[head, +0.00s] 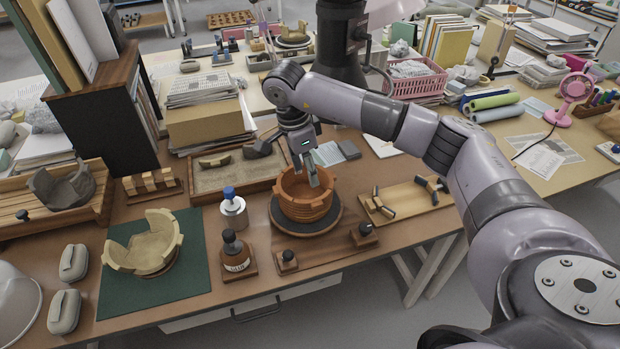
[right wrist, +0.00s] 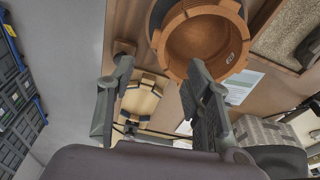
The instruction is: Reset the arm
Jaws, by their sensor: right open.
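My right arm reaches in from the right in the head view. Its gripper (head: 307,172) points down, open, over the rim of an orange-brown pot (head: 304,205) on a dark round turntable (head: 343,222). In the right wrist view the two fingers of the gripper (right wrist: 160,65) stand apart with nothing held between them. The pot (right wrist: 172,45) is beyond the fingertips, mostly towards the right finger. Whether a finger touches its rim I cannot tell. My left gripper is not in view.
A cream broken bowl (head: 146,246) sits on a green mat (head: 112,290) at left. A sand tray (head: 205,197) lies behind the pot, and a light wooden board (head: 408,203) with small tools is right of it.

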